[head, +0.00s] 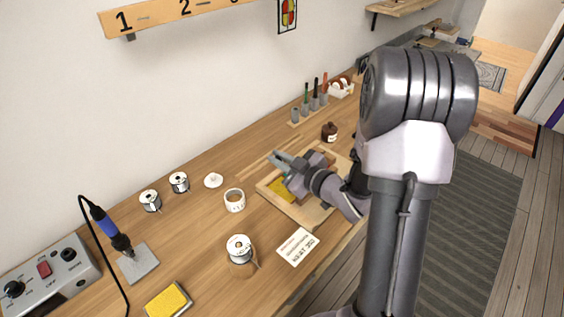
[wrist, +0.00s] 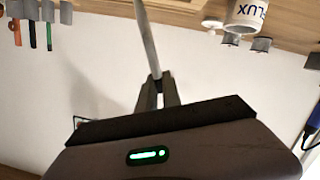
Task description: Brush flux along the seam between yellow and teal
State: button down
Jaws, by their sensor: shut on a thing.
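The stained-glass work sits in a wooden tray (head: 318,218) on the bench. My gripper (head: 280,160) is over the tray in the head view. In the wrist view my gripper (wrist: 157,88) is shut on a thin grey rod (wrist: 145,38), which looks like the brush handle. Its bristle end is out of view. The white flux pot (head: 234,201) stands left of the tray; its label shows inverted in the wrist view (wrist: 247,14).
A brown bottle (head: 329,132) and a tool rack (head: 309,112) stand behind. The soldering iron (head: 112,232) and yellow sponge (head: 168,300) are at the left.

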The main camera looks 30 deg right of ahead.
jog(key=r+b+x, duration=0.1)
jog(key=b+x, duration=0.2)
jog(key=x, duration=0.3)
jog(key=shift+a, duration=0.3)
dwell(0.9)
jog(key=shift+r, duration=0.2)
notch_tip(320, 180, up, 6)
jog(key=p, duration=0.4)
jog(key=shift+f, duration=0.1)
